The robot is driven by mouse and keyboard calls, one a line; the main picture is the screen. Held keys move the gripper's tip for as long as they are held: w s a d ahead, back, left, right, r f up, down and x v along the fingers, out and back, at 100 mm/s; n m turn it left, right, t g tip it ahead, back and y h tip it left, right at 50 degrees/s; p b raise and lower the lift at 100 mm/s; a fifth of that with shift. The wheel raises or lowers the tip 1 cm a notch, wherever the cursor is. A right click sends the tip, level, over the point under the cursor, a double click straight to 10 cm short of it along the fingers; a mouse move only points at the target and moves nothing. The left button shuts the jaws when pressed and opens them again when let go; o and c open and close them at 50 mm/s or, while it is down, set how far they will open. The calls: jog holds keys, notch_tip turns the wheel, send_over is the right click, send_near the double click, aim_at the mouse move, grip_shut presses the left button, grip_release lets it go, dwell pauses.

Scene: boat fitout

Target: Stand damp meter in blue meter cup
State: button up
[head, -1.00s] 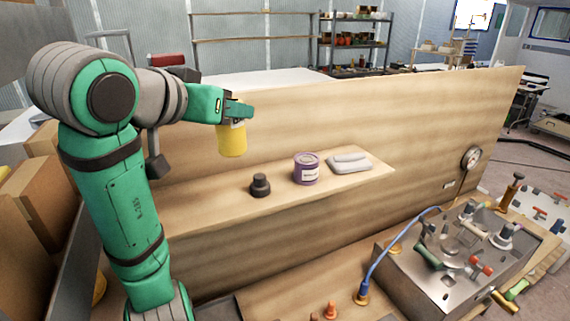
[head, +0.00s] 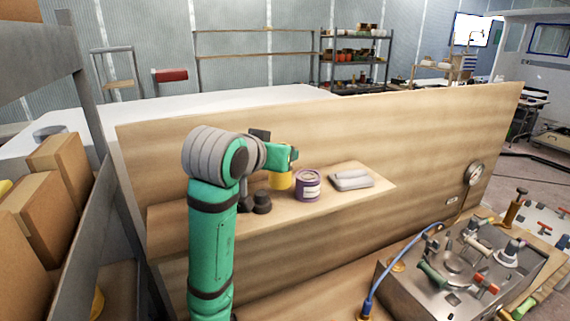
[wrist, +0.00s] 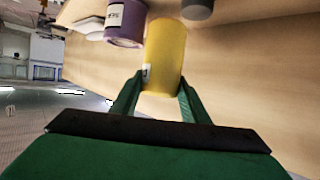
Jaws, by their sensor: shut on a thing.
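My gripper (head: 291,157) is shut on a yellow cylinder-like thing (head: 280,181) with a small pale label, which may be the damp meter. In the wrist view the two green fingers (wrist: 160,92) hold the yellow thing (wrist: 166,55) between them. It is at the wooden shelf (head: 240,218), left of a purple can. I cannot tell if it touches the shelf. I see no blue meter cup in either view.
The purple can (head: 307,186) is close beside the held thing, with a grey folded item (head: 351,180) further right. A black knobbed object (head: 262,202) is on the left. The tall wooden panel (head: 400,130) rises behind.

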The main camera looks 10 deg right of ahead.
jog(key=shift+s+a+f, duration=0.1)
jog(key=shift+a+f, duration=0.1)
jog(key=shift+f, duration=0.45)
jog(key=shift+a+f, duration=0.15)
jog(key=shift+f, duration=0.45)
jog(key=shift+d+f, duration=0.1)
jog(key=shift+d, duration=0.1)
jog(key=shift+d+f, duration=0.1)
jog(key=shift+f, duration=0.05)
jog(key=o, duration=1.2)
